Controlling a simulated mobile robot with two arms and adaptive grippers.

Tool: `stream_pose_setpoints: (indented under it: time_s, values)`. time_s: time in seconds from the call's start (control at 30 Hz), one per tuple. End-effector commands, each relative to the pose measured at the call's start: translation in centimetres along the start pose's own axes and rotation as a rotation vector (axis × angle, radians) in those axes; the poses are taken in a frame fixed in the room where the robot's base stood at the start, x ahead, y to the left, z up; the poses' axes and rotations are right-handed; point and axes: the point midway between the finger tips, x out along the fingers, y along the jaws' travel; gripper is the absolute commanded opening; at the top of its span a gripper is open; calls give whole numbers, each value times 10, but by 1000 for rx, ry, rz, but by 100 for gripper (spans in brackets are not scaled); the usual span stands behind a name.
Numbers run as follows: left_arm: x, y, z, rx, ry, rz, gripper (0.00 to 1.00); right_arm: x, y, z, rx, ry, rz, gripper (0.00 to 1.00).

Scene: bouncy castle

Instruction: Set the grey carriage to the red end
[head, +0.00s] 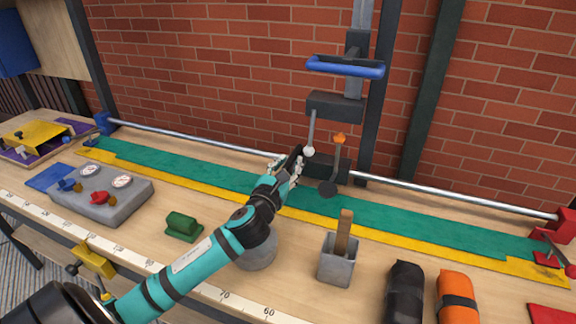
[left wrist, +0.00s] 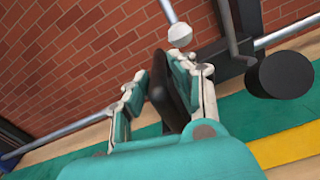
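The grey carriage (head: 345,170) is a dark block on the long steel rail, a little right of the middle. A bent rod with a black round knob (head: 328,188) is at its front; the knob is large in the left wrist view (left wrist: 281,75). The red end (head: 566,228) of the rail is far right; the blue end (head: 103,122) is far left. My left gripper (head: 294,160) is just left of the carriage, close to a hanging white ball (head: 308,151). My right gripper is out of view.
A dark upright post with a blue handle (head: 345,67) rises behind the carriage. A grey cup (head: 337,265) with a wooden handle, a black roll (head: 404,292) and an orange roll (head: 457,297) stand in front. The green strip (head: 430,228) right of the carriage is clear.

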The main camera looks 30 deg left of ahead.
Motion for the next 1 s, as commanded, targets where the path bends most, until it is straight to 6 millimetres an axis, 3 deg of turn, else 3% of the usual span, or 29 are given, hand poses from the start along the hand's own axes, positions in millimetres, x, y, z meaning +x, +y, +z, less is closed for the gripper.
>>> stream_pose_setpoints:
  time_s: [0.03, 0.17, 0.57, 0.67, 0.9, 1.0]
  values:
    - [0, 0, 0, 0, 0, 0, 17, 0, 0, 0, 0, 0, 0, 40]
    - [0, 0, 0, 0, 0, 0, 0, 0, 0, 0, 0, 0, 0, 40]
    - [0, -3, 1, -1, 0, -1, 0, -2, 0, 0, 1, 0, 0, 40]
    - [0, -17, 6, -4, 2, -2, 0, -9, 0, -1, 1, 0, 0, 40]
    - [0, -73, 16, -5, 3, -5, 0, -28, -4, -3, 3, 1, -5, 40]
    - [0, -86, 18, -2, 1, -5, 0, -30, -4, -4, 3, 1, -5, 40]
